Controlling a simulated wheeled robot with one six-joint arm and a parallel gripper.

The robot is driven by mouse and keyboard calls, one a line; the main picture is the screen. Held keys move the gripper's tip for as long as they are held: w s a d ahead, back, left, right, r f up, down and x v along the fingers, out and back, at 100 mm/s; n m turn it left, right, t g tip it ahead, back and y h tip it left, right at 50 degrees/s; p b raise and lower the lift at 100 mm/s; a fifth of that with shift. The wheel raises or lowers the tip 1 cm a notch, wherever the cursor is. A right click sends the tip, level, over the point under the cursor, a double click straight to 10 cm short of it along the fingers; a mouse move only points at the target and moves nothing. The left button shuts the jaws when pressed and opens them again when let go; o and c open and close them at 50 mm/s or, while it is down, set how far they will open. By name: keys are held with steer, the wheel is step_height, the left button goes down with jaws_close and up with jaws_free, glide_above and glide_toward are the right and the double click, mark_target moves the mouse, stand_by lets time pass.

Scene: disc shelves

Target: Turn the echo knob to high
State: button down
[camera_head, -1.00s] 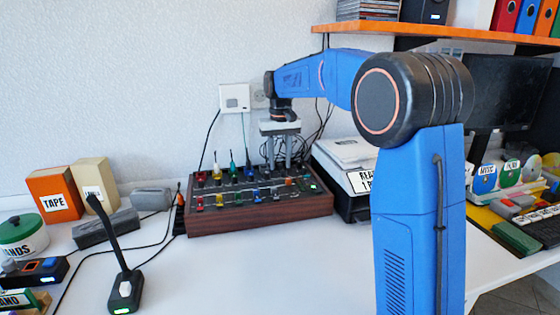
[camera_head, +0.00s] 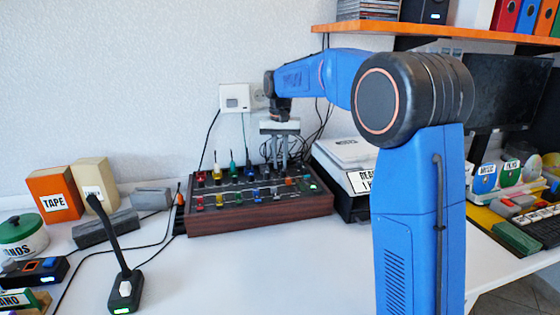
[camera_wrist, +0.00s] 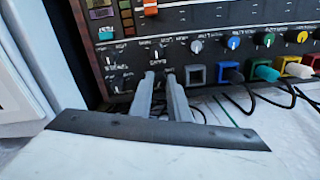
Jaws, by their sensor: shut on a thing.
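The mixer (camera_head: 262,219) is a dark panel of knobs and sliders in a wooden case, at the back of the white desk. My gripper (camera_head: 279,168) reaches straight down onto the right back part of its panel. In the wrist view my gripper's two fingers (camera_wrist: 165,76) are close together on a small knob near the panel's edge. The fingers hide nearly all of this knob, so its pointer cannot be seen. Small white printing surrounds the fingertips, too blurred to read as echo or high.
In the wrist view a grey knob (camera_wrist: 197,46), a blue knob (camera_wrist: 233,42) and a green knob (camera_wrist: 268,40) stand right of my fingers. Plugged cables run below them. A printer-like box (camera_head: 345,155) is close on the mixer's right. A desk microphone (camera_head: 125,288) stands front left.

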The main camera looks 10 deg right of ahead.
steer(key=shift+m, duration=1.5)
steer(key=c, duration=1.7)
jaws_free()
steer(key=shift+r, duration=0.1)
steer(key=shift+o, duration=0.2)
